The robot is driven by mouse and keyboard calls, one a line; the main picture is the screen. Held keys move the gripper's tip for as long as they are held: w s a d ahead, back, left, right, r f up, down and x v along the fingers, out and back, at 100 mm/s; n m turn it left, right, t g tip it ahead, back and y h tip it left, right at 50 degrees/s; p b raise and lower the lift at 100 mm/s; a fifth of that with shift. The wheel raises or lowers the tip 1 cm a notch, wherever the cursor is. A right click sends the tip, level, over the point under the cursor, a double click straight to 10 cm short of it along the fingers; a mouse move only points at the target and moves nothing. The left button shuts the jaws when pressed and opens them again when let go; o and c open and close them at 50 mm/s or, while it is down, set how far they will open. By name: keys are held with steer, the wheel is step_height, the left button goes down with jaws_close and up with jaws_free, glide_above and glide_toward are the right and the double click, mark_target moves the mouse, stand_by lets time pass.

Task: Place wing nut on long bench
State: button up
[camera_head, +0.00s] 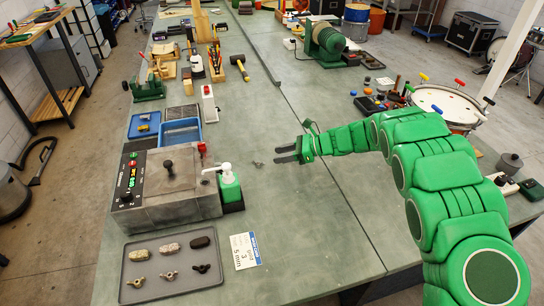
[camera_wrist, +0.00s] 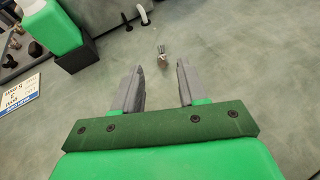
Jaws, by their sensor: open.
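A small grey metal piece, apparently a wing nut (camera_head: 258,163), lies on the bare top of the long green-grey bench (camera_head: 310,235). It also shows in the wrist view (camera_wrist: 162,55), just beyond my fingertips and roughly centred between them. My gripper (camera_head: 279,154) is open and empty, with its two grey fingers apart and pointing at the piece; the same fingers show in the wrist view (camera_wrist: 160,70).
A green and white pump bottle (camera_head: 229,184) in a black holder stands left of the loose piece, beside a grey box with a control panel (camera_head: 165,185). A white and blue card (camera_head: 245,250) lies near the tray. A drum (camera_head: 450,105) stands right.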

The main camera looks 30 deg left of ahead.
steer(key=shift+v, duration=1.1)
